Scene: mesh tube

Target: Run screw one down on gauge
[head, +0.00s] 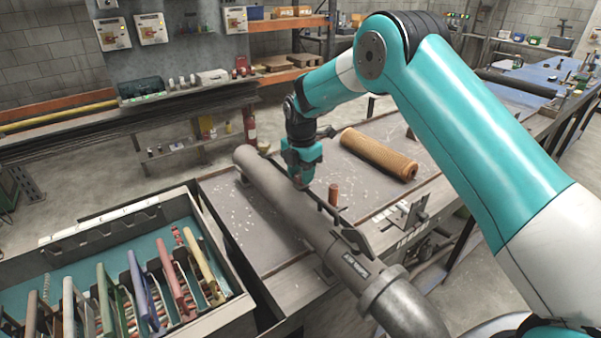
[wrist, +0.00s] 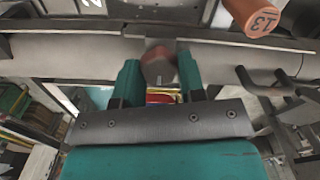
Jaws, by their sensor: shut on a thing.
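The dark gauge (head: 324,208) lies along the top of the grey tube (head: 268,187); its bar also crosses the wrist view (wrist: 75,34). My gripper (head: 302,182) is down at the gauge's far end. In the wrist view its two teal fingers (wrist: 159,76) are shut on a reddish-brown screw head (wrist: 158,62) with a pale mark on its near face. The fingers hide the screw's sides, and its lower end is not visible. A copper-brown cylinder (head: 333,194) stands upright beside the tube; a marked orange-brown cylinder (wrist: 252,15) shows at the wrist view's top right.
A tan mesh roll (head: 379,154) lies on the bench (head: 270,250) behind the tube. A clamp-like bracket (head: 413,213) stands at the bench's right edge. A drawer (head: 65,232) of coloured upright pieces is at the lower left. Dark prongs (wrist: 250,80) jut out right of my fingers.

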